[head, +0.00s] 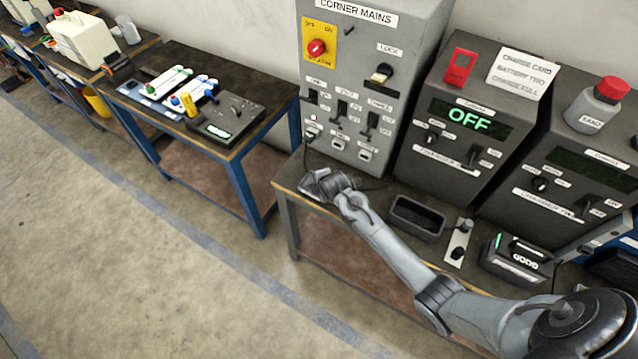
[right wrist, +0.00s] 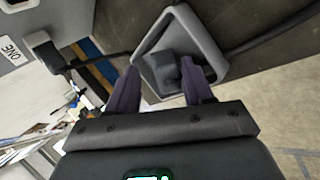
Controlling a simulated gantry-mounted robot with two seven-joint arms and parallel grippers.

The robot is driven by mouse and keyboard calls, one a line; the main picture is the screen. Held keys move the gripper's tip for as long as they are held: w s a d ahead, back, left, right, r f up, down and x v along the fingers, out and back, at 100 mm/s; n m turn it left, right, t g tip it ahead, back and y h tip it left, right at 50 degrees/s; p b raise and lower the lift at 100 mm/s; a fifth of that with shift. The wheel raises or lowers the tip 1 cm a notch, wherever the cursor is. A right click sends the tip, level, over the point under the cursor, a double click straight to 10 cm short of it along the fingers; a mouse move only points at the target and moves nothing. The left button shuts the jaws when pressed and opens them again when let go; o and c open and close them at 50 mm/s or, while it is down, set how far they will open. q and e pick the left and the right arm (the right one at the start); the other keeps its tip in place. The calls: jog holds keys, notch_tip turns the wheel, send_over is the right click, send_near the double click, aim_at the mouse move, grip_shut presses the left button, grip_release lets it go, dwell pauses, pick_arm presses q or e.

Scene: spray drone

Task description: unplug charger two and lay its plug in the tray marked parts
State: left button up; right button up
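The grey plug (right wrist: 163,72) lies within the grey-rimmed tray (right wrist: 212,62), between the two dark fingers of my right gripper (right wrist: 160,74). A dark cable runs off to the right over the rim. In the head view my right gripper (head: 325,183) reaches down at the tray (head: 308,185) on the bench's left end and hides the plug; no tray marking is readable. On the corner mains panel (head: 375,55), a plug with a cable sits in the left socket; the middle (head: 339,143) and right sockets look empty. My left gripper is out of view.
Charger two (head: 468,115) shows OFF in green. A black open tray (head: 418,217), a small switch plate (head: 459,242) and a battery (head: 516,260) stand on the bench. Another bench (head: 205,95) is at the left, with open floor in front.

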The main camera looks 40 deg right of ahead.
jog(key=shift+o, duration=0.4)
jog(key=shift+s+a+r, duration=0.1)
jog(key=shift+s+r, duration=0.3)
jog(key=shift+r, duration=0.1)
jog(key=p+v, duration=0.2)
jog(key=v, duration=0.7)
jog(key=shift+r, duration=0.3)
jog(key=shift+s, duration=0.1)
